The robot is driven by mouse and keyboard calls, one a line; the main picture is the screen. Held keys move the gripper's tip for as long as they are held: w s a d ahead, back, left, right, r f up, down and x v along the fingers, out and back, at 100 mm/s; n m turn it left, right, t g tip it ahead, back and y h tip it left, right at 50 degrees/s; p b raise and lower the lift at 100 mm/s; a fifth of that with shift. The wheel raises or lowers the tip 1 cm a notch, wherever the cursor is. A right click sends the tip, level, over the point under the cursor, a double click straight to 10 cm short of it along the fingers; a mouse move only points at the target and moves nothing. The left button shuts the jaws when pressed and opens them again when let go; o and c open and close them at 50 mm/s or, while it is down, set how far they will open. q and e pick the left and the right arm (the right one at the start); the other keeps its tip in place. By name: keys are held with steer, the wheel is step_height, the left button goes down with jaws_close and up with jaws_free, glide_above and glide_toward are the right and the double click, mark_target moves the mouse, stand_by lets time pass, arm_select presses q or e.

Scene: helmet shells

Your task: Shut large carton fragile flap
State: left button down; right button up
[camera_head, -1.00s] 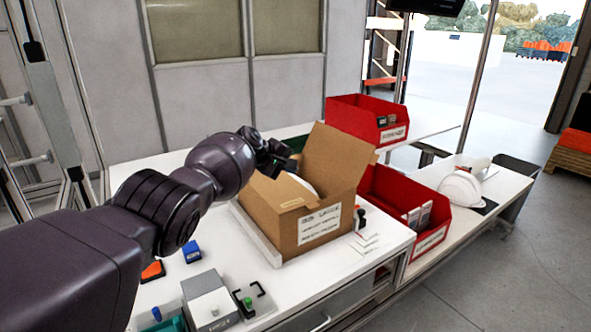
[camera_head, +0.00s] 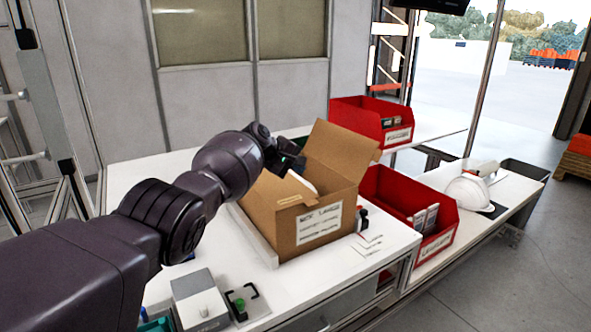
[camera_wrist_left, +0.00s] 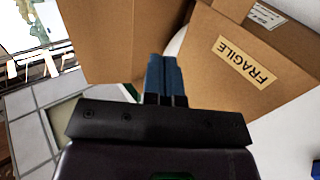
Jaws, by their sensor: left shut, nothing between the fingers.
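The large carton (camera_head: 285,222) stands on the white table, with a white label on its front side. One flap (camera_head: 342,150) stands up at its right back. A white rounded thing shows inside the opening. In the left wrist view the flap marked FRAGILE (camera_wrist_left: 246,62) lies to the right of my left gripper, which does not visibly touch it. My left gripper (camera_head: 292,160) is at the carton's back left, over its edge; in the left wrist view its fingers (camera_wrist_left: 164,75) are together, with nothing between them. My right gripper is not in view.
A red bin (camera_head: 440,238) stands right of the carton, and another red bin (camera_head: 345,115) behind it. A white helmet (camera_head: 467,195) lies on the right table. A grey box (camera_head: 200,303) and a small fixture (camera_head: 243,303) stand at the front.

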mark_target(309, 192)
arm_select(q)
steer(key=shift+w+d+f+g+y+b, duration=0.3)
steer(key=shift+d+f+y+b, duration=0.15)
steer(key=shift+b, duration=0.25)
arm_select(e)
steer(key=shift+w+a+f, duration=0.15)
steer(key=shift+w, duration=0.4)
arm_select(q)
steer(key=shift+d+f+b, duration=0.1)
steer(key=shift+f+b, duration=0.2)
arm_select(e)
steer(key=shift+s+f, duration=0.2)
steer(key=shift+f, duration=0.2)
arm_select(q)
steer(key=shift+w+d+f, duration=0.15)
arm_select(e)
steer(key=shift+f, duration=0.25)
